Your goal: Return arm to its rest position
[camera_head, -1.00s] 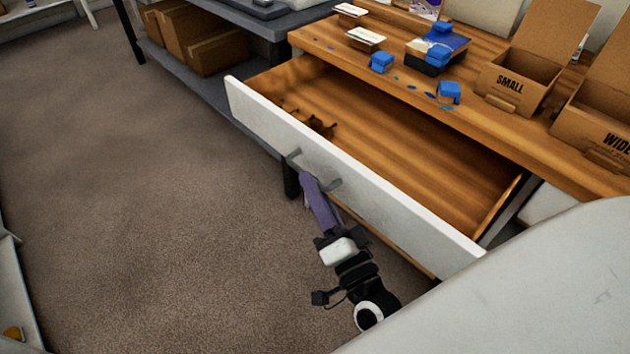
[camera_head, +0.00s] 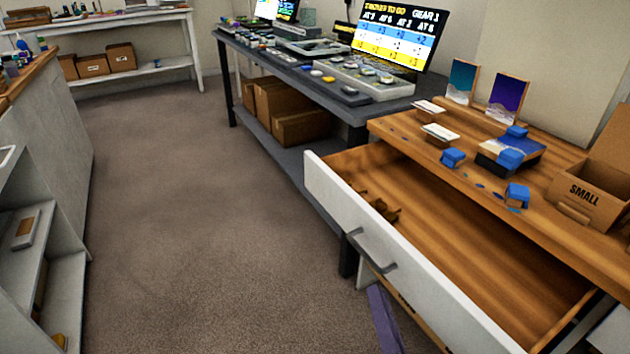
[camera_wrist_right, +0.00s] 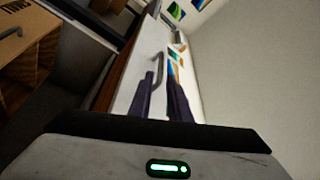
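The only part of my right gripper (camera_head: 376,291) showing in the head view is a purple finger at the bottom edge. It is just below the grey handle (camera_head: 372,252) of the open drawer and appears apart from it. In the right wrist view my right gripper (camera_wrist_right: 161,82) shows two dark purple fingers spread apart, with nothing held. The handle (camera_wrist_right: 158,68) shows beyond and between their tips. The drawer's white front (camera_head: 420,268) is pulled well out from the wooden table. My left gripper is in neither view.
Small brown items (camera_head: 381,206) lie in the drawer. Blue blocks (camera_head: 517,194) and a small box (camera_head: 580,196) stand on the wooden table (camera_head: 440,165). A dark workbench (camera_head: 300,75) with screens is behind. A white shelf unit (camera_head: 50,160) stands left. Carpet (camera_head: 200,200) between is clear.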

